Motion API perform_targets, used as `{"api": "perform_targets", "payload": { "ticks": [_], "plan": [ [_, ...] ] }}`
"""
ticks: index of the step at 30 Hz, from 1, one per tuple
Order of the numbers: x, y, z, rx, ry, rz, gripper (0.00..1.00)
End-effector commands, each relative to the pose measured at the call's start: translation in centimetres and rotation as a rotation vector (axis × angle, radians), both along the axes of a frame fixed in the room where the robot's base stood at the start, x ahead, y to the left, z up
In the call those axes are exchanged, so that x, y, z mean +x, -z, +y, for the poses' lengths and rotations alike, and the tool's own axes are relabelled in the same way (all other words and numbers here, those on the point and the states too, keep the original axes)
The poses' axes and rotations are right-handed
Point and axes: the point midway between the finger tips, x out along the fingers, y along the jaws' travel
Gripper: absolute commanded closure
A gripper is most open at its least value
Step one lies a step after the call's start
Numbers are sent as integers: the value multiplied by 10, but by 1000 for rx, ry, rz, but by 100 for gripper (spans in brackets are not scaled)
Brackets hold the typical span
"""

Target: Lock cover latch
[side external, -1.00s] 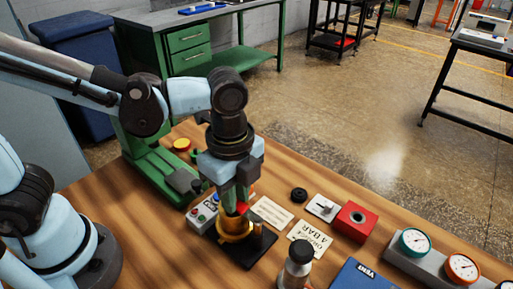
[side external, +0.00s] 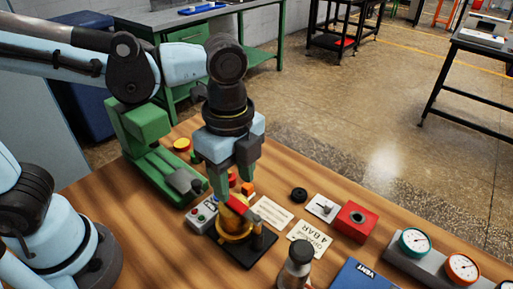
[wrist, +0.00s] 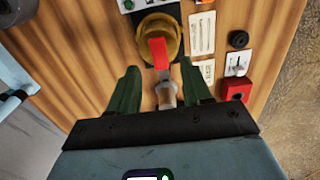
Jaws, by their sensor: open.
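The cover latch is a red handle (side external: 241,208) lying across the top of a round brass cover (side external: 232,230) on a black base plate (side external: 262,249). In the wrist view the red handle (wrist: 160,53) points from the brass cover (wrist: 172,25) toward a metal post (wrist: 166,96). My gripper (side external: 233,187) is open and empty, above and just behind the latch in the side view. In the wrist view its green fingers (wrist: 160,72) stand apart on either side of the handle's line. I cannot tell whether the latch is locked.
A button box (side external: 202,214) stands left of the cover. A "4 BAR" card (side external: 309,241), a toggle switch (side external: 322,207) and a red block (side external: 350,219) lie to the right. A dark-capped bottle (side external: 297,262) stands in front, with gauges (side external: 414,242) farther right.

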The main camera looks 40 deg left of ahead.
Motion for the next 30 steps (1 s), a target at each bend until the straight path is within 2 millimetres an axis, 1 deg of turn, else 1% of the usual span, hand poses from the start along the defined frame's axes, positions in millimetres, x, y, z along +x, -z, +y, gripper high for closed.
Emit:
{"api": "perform_targets", "payload": {
  "ticks": [3, 9, 15, 21, 30],
  "plan": [
    [0, -20, 0, 0, 0, 0, 51],
    [0, -50, 0, 0, 1, 0, 51],
    [0, -71, 0, 0, 1, 0, 51],
    [0, -79, 0, 0, 1, 0, 51],
    [0, -79, 1, -1, -4, -2, 51]
  ]
}}
